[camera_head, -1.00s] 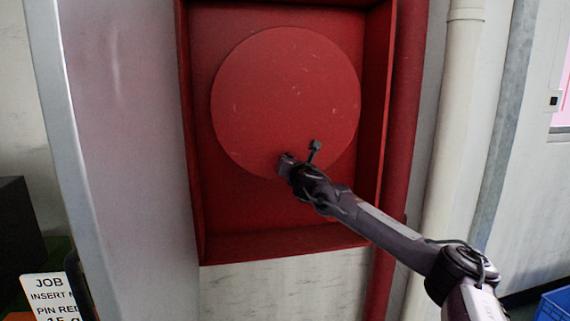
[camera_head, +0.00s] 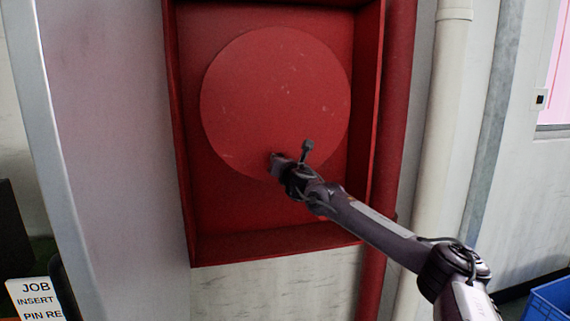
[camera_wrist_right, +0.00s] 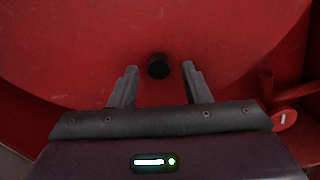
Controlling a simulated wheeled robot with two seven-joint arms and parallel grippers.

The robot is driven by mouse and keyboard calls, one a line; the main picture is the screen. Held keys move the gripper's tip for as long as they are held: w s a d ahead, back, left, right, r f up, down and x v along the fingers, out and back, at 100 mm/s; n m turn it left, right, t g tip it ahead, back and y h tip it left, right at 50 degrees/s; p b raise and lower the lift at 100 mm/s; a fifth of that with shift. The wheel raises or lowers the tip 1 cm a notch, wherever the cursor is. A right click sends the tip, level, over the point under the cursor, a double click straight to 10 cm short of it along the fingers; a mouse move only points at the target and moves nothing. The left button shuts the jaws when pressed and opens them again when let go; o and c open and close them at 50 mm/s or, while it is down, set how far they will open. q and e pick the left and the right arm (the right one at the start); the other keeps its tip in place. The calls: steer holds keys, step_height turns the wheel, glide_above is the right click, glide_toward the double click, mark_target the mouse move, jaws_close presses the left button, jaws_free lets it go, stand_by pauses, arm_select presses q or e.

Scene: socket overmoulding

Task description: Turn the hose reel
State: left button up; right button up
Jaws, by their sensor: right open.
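The hose reel (camera_head: 275,85) is a flat round red disc inside a red wall cabinet. My right gripper (camera_head: 277,160) is at the lower part of the disc, its arm coming in from the lower right. In the right wrist view, the disc (camera_wrist_right: 60,45) fills most of the picture. A short dark round knob (camera_wrist_right: 158,66) stands on the disc. My right gripper (camera_wrist_right: 158,78) is open, with one finger on each side below the knob; it does not look gripped. In the head view I cannot make out the knob. My left gripper is not in view.
The red cabinet frame (camera_head: 372,110) stands out around the disc. A red pipe (camera_head: 400,120) and a cream pipe (camera_head: 440,140) run down its right side. A grey panel (camera_head: 110,150) stands left. A small red round part (camera_wrist_right: 285,119) is right of the gripper. A blue crate (camera_head: 550,300) is lower right.

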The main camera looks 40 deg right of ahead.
steer(key=b+v, duration=0.2)
steer(key=v, duration=0.5)
steer(key=shift+s, duration=0.4)
steer(key=shift+a, duration=0.1)
